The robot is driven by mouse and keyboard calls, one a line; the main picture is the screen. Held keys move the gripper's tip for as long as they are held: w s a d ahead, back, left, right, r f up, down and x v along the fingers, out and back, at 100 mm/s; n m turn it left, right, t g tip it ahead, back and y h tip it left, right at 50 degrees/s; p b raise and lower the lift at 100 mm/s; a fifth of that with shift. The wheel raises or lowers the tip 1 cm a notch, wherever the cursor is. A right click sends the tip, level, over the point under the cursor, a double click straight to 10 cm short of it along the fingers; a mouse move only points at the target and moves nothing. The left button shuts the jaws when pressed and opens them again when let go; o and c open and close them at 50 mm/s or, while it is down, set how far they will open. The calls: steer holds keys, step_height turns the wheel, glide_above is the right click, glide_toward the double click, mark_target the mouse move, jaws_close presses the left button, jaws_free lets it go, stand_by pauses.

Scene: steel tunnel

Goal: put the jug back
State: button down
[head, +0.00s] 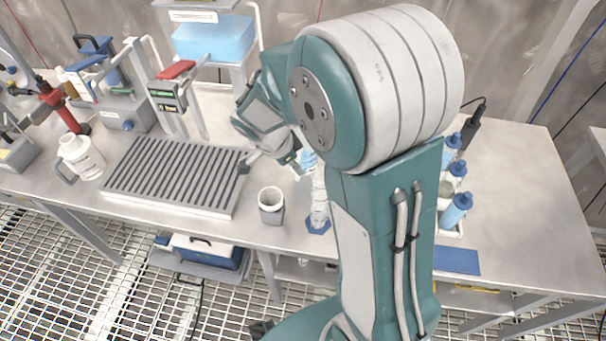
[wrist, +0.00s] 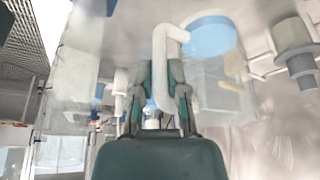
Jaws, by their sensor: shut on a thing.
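My gripper (wrist: 160,82) is shut on a white bent handle in the wrist view. The handle seems to belong to a see-through jug (wrist: 90,60), whose pale, clear walls spread around my fingers, with a light-blue round patch at upper right. In the head view my gripper (head: 290,158) is above the bench, right of the grey slatted rack. A small light-blue and clear part (head: 306,160) shows beside it, probably the jug; my arm hides the rest. I cannot tell the jug's tilt or whether it touches anything.
The slatted rack (head: 170,180) lies on the bench. A white handled container (head: 80,155) stands left. Blue-capped bottles (head: 455,208) stand right; the far-right bench is clear.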

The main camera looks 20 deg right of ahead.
mark_target(300, 178)
steer(key=shift+w+d+f, duration=0.1)
steer(key=shift+d+f, duration=0.05)
steer(key=shift+f, duration=0.45)
steer(key=x, duration=0.4)
steer(key=shift+w+f, duration=0.1)
steer(key=c, duration=0.7)
jaws_free()
steer(key=shift+a, duration=0.3)
steer(key=shift+o, duration=0.2)
steer(key=shift+a, duration=0.1)
steer(key=v, duration=1.1)
steer(key=s+r+n+t+y, duration=0.2)
steer(key=s+r+n+t, duration=0.1)
steer(key=s+r+n, duration=0.3)
steer(key=s+r+n+t+y, duration=0.2)
steer(key=s+r+n, duration=0.3)
steer(key=s+n, duration=0.6)
steer(key=shift+s+a+r+n+t+y, duration=0.15)
steer(key=shift+a+r+n+t+y, duration=0.1)
steer(key=shift+r+n+t+y, duration=0.2)
